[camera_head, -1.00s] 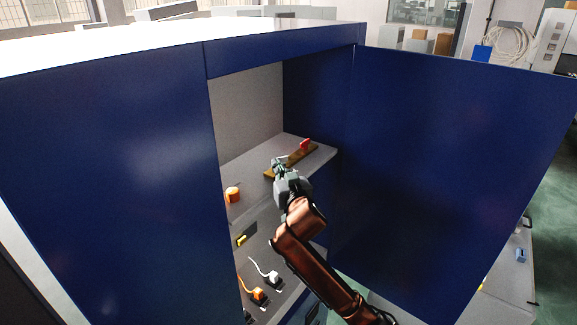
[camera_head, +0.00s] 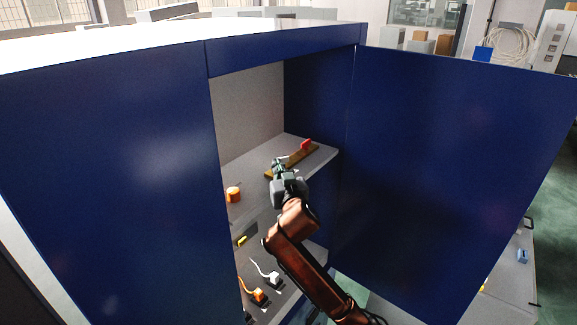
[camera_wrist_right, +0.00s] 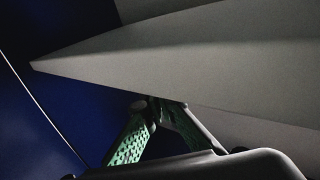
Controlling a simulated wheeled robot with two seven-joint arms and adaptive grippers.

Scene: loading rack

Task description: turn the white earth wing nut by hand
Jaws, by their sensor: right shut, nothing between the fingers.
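A brass-coloured bar (camera_head: 305,157) lies on the grey upper shelf inside the blue cabinet. A red wing-shaped piece (camera_head: 306,144) stands near its far end. A small pale piece (camera_head: 283,158) shows at the near end of the bar, just beside my right gripper's tips; it may be the white wing nut, but it is partly hidden and too small to be sure. My right gripper (camera_head: 278,164) is shut and empty over that end. I cannot tell whether it touches anything. In the right wrist view its green-padded fingers (camera_wrist_right: 154,108) meet below a grey panel. My left gripper is out of view.
An orange knob (camera_head: 233,194) is on the shelf (camera_head: 250,203) to the left. Below are a white plug (camera_head: 273,279) and an orange plug (camera_head: 257,295) with cords. The open blue door (camera_head: 450,170) bounds the right side; the cabinet's blue side (camera_head: 110,180) bounds the left.

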